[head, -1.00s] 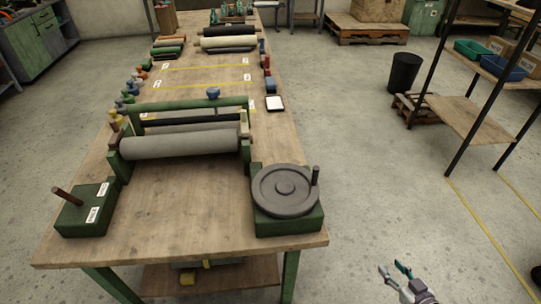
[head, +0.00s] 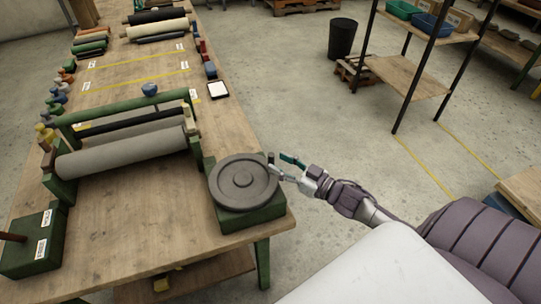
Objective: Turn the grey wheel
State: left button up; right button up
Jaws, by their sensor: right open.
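The grey wheel (head: 243,182) lies flat on a green block (head: 255,220) at the right front corner of the wooden table. Its dark upright handle (head: 271,160) stands at the wheel's right rim. My right gripper (head: 283,164) is open, with its fingers pointing left at the handle. The fingertips are close to the handle; I cannot tell whether they touch it. My left gripper is not in view.
The roller frame (head: 125,150) with grey and black rolls stands left of the wheel. A second green block (head: 36,248) with a brown peg is at the left. A shelf rack (head: 410,75) stands farther right, with clear floor between.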

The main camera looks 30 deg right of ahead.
aim_at(271, 159)
jog(key=shift+x, duration=1.85)
grip_shut()
